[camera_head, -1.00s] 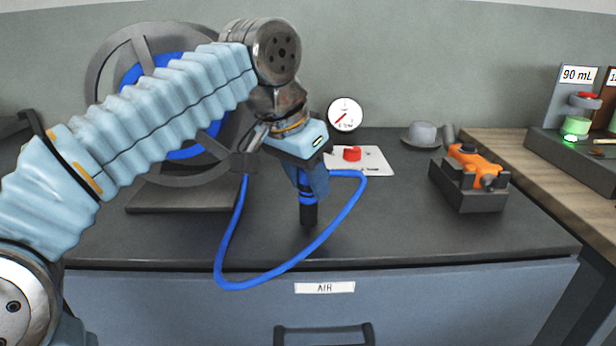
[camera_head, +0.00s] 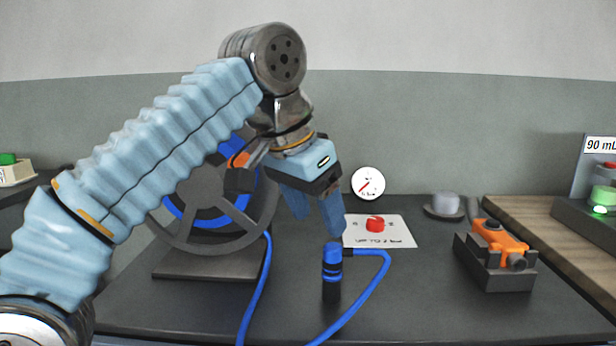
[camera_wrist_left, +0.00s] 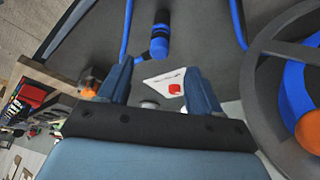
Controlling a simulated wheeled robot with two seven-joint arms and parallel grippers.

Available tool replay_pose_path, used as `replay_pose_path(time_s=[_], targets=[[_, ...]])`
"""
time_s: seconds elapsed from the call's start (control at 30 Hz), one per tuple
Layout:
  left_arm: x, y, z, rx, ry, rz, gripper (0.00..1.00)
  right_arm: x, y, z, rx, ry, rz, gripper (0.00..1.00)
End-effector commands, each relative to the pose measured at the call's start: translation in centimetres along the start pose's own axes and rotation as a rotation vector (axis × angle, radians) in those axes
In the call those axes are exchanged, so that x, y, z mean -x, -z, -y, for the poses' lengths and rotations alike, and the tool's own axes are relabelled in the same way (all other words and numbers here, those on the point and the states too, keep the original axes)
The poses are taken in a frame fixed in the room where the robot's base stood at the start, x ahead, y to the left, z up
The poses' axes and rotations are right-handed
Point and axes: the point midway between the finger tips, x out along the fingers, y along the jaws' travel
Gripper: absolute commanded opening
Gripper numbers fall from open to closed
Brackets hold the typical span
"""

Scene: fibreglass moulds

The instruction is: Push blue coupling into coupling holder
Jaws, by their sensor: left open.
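The blue coupling (camera_head: 332,252) stands upright on the counter, with dark bands. Its dark lower part (camera_head: 331,290) appears to be the coupling holder; I cannot tell exactly where one ends and the other begins. A blue hose (camera_head: 375,285) leaves the coupling's side near its top. My left gripper (camera_head: 316,222) is open and empty, just above the coupling and apart from it. In the left wrist view the coupling (camera_wrist_left: 160,40) lies beyond the spread fingers of my left gripper (camera_wrist_left: 155,75). My right gripper is not in view.
A hose reel (camera_head: 178,240) stands behind at the left. A white panel with a red knob (camera_head: 375,224) and a round gauge (camera_head: 368,184) are behind the coupling. An orange tool (camera_head: 500,240) sits in a dark cradle (camera_head: 507,279) at the right. The counter between is clear.

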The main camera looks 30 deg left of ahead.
Motion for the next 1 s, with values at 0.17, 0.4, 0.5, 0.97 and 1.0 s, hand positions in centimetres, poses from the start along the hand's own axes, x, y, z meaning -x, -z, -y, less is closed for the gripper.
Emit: replay_pose_path(time_s=[0.17, 0.4, 0.5, 0.97, 1.0], targets=[[2.9, 0.1, -0.1, -0.002, -0.001, -0.001, 0.64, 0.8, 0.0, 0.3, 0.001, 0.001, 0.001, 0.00], [4.0, 0.0, 0.0, 0.000, -0.001, 0.001, 0.64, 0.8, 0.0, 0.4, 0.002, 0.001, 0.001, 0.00], [4.0, 0.0, 0.0, 0.000, -0.001, 0.001, 0.64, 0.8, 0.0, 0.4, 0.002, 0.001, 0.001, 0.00], [4.0, 0.0, 0.0, 0.000, -0.001, 0.000, 0.64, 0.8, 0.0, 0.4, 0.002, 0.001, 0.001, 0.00], [4.0, 0.0, 0.0, -0.001, -0.001, 0.000, 0.64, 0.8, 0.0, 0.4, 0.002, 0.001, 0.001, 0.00]])
